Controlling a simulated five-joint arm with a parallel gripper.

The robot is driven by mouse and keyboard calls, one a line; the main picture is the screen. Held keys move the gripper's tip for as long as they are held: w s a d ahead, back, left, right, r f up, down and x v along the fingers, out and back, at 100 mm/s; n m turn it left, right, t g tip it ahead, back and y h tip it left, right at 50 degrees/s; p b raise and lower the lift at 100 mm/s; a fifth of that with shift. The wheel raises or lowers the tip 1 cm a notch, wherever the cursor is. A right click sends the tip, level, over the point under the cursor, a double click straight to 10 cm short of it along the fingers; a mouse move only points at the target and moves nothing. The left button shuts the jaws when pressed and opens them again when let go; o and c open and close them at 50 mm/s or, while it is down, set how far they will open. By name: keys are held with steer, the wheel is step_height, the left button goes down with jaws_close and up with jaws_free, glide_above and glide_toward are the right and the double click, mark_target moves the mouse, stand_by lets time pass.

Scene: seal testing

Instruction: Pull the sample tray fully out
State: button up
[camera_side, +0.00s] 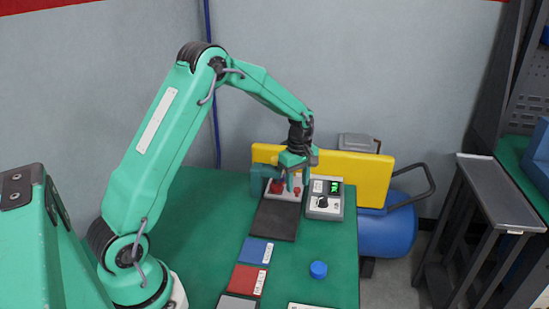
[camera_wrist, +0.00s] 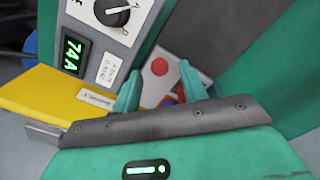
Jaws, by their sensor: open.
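A teal press-like unit (camera_side: 262,180) stands at the back of the green table, with a pale base (camera_side: 284,194) carrying red parts. A dark flat slab (camera_side: 274,221) extends forward from it; I cannot tell for sure which of these is the sample tray. My gripper (camera_side: 292,184) points down over the pale base, in front of the red parts. In the wrist view its two teal fingers (camera_wrist: 160,88) are apart. Beyond them is a pale plate with a red disc (camera_wrist: 160,66). A red and purple piece shows low between the fingers, partly hidden. I see no contact clearly.
A grey control box (camera_side: 324,198) with a lit green display and a dial stands close on the right. A yellow panel (camera_side: 360,177) is behind. Blue (camera_side: 257,251) and red (camera_side: 246,280) plates and a blue cap (camera_side: 318,269) lie in front. The table's middle left is clear.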

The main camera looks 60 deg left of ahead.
steer(key=shift+f, duration=0.8)
jaws_close()
steer(key=shift+s+d+r, duration=0.1)
steer(key=shift+s+d, duration=5.15)
steer(key=shift+d, duration=0.1)
jaws_free()
